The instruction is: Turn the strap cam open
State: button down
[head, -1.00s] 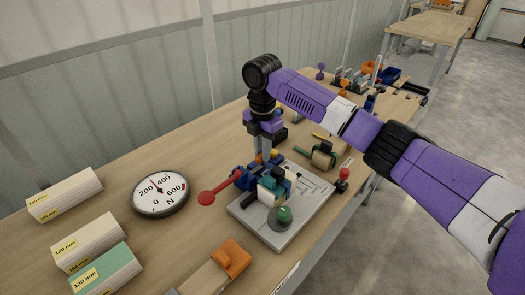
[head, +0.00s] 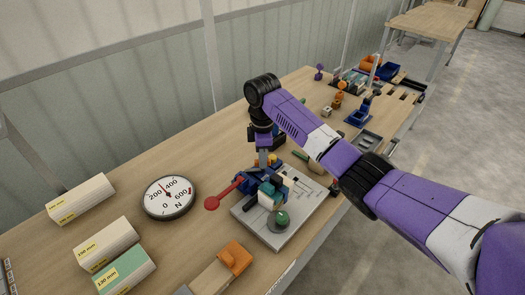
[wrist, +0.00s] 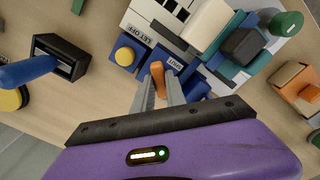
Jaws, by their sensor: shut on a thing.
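My gripper (wrist: 158,95) points down at the grey plate (head: 268,237) of the fixture. Its fingers are shut on a small upright orange lever (wrist: 157,73), apparently the strap cam. The lever stands beside a blue block with a white label. A second blue block with a yellow button (wrist: 125,56) is just left of it, near a "LET OFF" label (wrist: 137,38). In the head view my gripper (head: 264,166) is behind the fixture's blue and teal blocks, and the lever is hidden there.
A red-knobbed lever (head: 212,203) sticks out left of the fixture. A round force dial (head: 168,197) and labelled blocks (head: 82,199) lie to the left. An orange-ended block (head: 235,256) is in front. A green knob (head: 282,218) stands on the plate.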

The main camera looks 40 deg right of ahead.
jog(key=m+p, duration=0.1)
jog(key=m, duration=0.1)
jog(key=m+p, duration=0.1)
jog(key=p, duration=0.1)
jog(key=m+p, duration=0.1)
jog(key=m, duration=0.1)
jog(key=shift+a+r+m, duration=0.1)
jog(key=shift+r+m, duration=0.15)
jog(key=shift+m, duration=0.05)
jog(key=shift+f+m+p, duration=0.15)
jog(key=shift+m+p, duration=1.15)
jog(key=shift+m, duration=0.6)
jog(key=c, duration=1.4)
grip_release()
jog(key=shift+o, duration=0.2)
jog(key=shift+r+b, duration=0.6)
jog(key=shift+r, duration=3.25)
